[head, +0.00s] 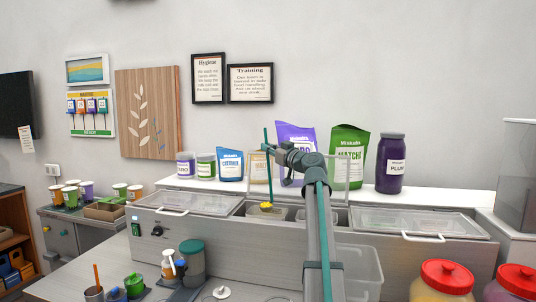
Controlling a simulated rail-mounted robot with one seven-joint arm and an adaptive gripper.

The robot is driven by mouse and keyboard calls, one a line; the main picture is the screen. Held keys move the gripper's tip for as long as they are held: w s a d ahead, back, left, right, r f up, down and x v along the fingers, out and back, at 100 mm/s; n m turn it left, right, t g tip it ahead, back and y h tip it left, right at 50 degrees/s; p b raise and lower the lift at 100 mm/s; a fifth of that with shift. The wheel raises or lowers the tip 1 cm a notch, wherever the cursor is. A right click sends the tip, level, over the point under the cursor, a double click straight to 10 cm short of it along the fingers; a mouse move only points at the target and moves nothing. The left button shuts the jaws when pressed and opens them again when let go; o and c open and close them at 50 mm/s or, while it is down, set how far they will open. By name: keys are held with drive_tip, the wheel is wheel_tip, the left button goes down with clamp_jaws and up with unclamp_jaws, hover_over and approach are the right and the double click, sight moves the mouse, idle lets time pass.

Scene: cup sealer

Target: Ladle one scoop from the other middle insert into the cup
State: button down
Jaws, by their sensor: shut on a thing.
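My gripper (273,150) is shut on the upright teal handle of the ladle (268,177), above the steel counter unit. The handle's lower end reaches down to a yellow mass at an open insert (250,213); I cannot tell whether the yellow is in the ladle's bowl. Another open insert (299,215) lies just to the right, partly behind my arm. Several cups, including a green cup (55,194), stand on the left side counter; I cannot tell which is the task's cup.
Closed clear lids flank the open inserts, left (188,202) and right (415,222). Pouches and jars, including a purple jar (391,164), line the back shelf. A clear bin (360,268) and red-lidded jars (447,280) stand at front right. A teal-lidded container (191,260) stands front left.

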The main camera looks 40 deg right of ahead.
drive_tip(key=shift+r, duration=1.55)
